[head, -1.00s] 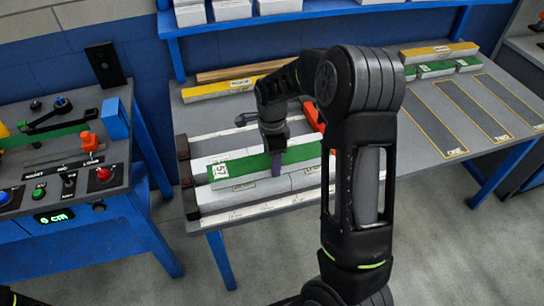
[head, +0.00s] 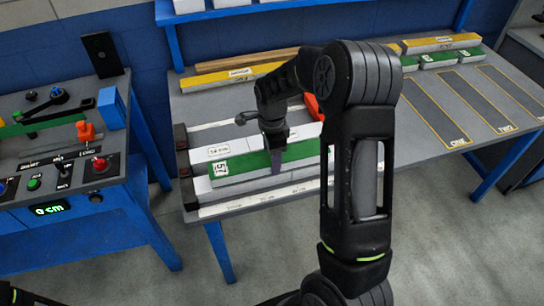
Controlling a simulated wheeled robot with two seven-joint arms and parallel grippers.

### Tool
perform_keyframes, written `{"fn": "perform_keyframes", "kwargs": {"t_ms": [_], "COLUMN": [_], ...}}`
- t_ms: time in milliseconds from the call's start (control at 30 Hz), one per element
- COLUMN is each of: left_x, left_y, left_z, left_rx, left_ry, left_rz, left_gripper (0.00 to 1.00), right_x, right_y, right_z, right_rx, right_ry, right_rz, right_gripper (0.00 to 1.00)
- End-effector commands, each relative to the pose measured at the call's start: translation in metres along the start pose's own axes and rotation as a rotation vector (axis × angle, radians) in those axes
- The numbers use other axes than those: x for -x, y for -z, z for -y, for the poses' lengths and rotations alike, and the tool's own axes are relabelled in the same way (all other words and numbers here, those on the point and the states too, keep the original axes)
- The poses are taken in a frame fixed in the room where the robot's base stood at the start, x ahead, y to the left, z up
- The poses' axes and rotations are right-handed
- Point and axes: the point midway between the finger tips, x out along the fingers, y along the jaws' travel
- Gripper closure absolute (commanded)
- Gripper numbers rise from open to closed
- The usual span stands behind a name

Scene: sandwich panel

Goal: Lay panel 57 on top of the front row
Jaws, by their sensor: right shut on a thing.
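Panel 57 (head: 245,164) is a long green-topped panel with a white "57" label at its left end. My right gripper (head: 277,160) is shut on it near its middle and holds it level over the front row (head: 199,187) of white blocks. The panel lies along the row; I cannot tell whether it touches the blocks. Its right part is hidden behind my right arm. The back row (head: 218,152), with a small printed label, shows behind the panel. My left gripper is not in view.
White strips (head: 240,203) run along the front of the fixture. A yellow beam (head: 225,77) and an orange-red object (head: 313,107) lie behind. Green panels (head: 440,58) and grey marked lanes (head: 456,110) are at right. A control desk (head: 60,185) stands at left, its display reading 0 cm.

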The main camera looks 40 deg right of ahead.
Motion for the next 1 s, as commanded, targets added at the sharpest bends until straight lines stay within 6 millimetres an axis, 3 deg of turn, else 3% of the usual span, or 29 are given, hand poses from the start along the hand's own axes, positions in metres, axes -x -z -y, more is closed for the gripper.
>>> {"fn": "perform_keyframes", "kwargs": {"t_ms": [500, 533, 833, 1000], "left_x": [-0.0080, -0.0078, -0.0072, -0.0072], "left_y": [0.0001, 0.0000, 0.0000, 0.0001], "left_z": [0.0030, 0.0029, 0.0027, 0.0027], "left_rx": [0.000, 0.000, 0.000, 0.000], "left_ry": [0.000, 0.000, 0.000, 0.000], "left_rz": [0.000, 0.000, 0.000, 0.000], "left_gripper": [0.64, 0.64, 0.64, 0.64], "right_x": [-0.0110, -0.0108, -0.0102, -0.0102], "right_y": [-0.0003, -0.0003, -0.0001, -0.0001], "right_z": [0.0002, 0.0002, 0.0001, 0.0000], "right_rx": [0.000, 0.000, 0.000, 0.000], "right_ry": [0.000, 0.000, 0.000, 0.000], "right_rz": [0.000, 0.000, 0.000, 0.000], "right_gripper": [0.89, 0.41, 0.16, 0.16]}}
